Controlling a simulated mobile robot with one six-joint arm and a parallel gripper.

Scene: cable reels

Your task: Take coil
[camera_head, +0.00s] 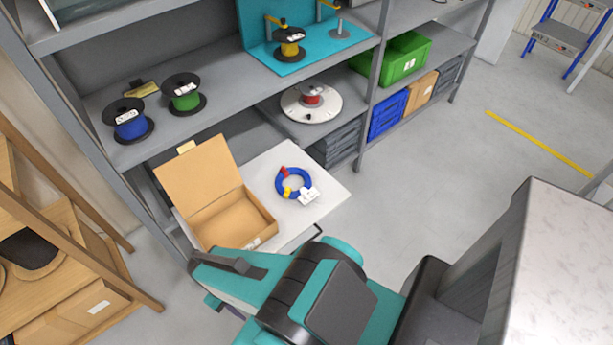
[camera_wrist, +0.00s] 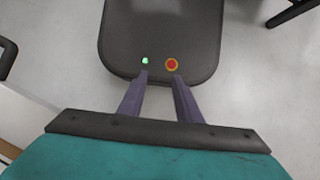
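In the head view the fingers are mostly hidden behind my teal arm, which is in front of the white surface and apart from the coil.
Grey shelves hold a blue reel (camera_head: 131,125), a green reel (camera_head: 185,100), a red reel on a white disc (camera_head: 294,110) and a teal stand (camera_head: 262,48). Green (camera_head: 405,57) and blue (camera_head: 387,117) crates stand right. A wooden rack (camera_head: 100,212) is left. Floor right of the white surface is clear.

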